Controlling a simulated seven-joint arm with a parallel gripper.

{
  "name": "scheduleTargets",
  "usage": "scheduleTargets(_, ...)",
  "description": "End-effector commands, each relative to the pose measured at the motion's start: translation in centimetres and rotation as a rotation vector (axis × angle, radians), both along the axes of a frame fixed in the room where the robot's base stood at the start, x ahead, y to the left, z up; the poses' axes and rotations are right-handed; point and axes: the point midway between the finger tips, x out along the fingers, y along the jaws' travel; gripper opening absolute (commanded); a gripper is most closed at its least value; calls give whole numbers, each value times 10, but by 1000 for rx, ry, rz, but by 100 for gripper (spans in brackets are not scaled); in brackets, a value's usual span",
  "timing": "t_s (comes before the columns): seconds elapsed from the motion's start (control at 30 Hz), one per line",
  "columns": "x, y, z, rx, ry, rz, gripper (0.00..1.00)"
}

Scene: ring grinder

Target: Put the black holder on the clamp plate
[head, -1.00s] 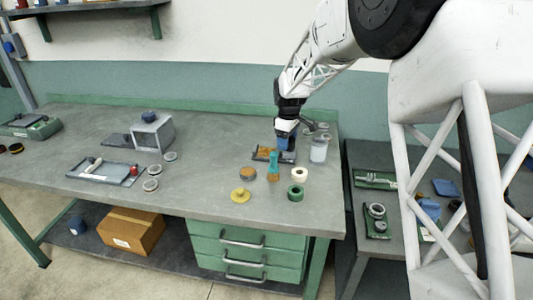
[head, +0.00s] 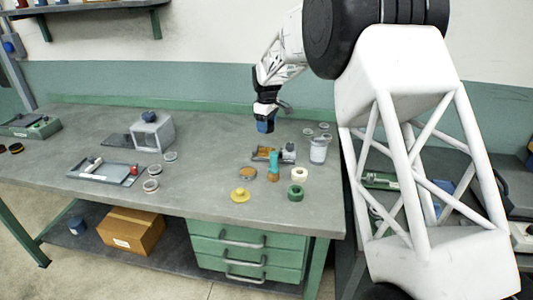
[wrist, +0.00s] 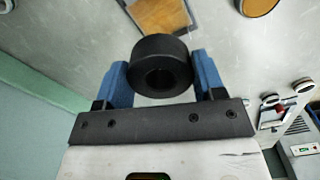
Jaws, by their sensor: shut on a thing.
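My gripper (head: 265,126) is raised above the back right of the bench. In the wrist view, its blue fingers (wrist: 165,85) are shut on the black holder (wrist: 160,66), a thick black ring with a round hole. The holder is hard to make out in the head view. A dark plate with an orange patch (head: 262,154) lies on the bench below and in front of the gripper; its orange part also shows in the wrist view (wrist: 160,14). I cannot tell for sure which thing is the clamp plate.
A grey block with a blue knob (head: 152,132) and a grey tray (head: 103,172) stand at left. A teal-handled tool (head: 273,162), a yellow piece (head: 240,195), a green ring (head: 296,193) and a clear jar (head: 319,150) are at right.

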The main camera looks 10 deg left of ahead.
Motion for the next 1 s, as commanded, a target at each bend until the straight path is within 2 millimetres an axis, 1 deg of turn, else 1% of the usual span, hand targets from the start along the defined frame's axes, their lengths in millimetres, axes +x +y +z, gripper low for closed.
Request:
scheduleTargets(0.13,0,0,-2,0,0,0,38)
scheduleTargets(0.23,0,0,-9,-1,1,0,38)
scheduleTargets(0.5,0,0,-41,0,2,0,38)
scheduleTargets(0.6,0,0,-48,0,0,0,38)
scheduleTargets(1.0,0,0,-51,0,0,0,38)
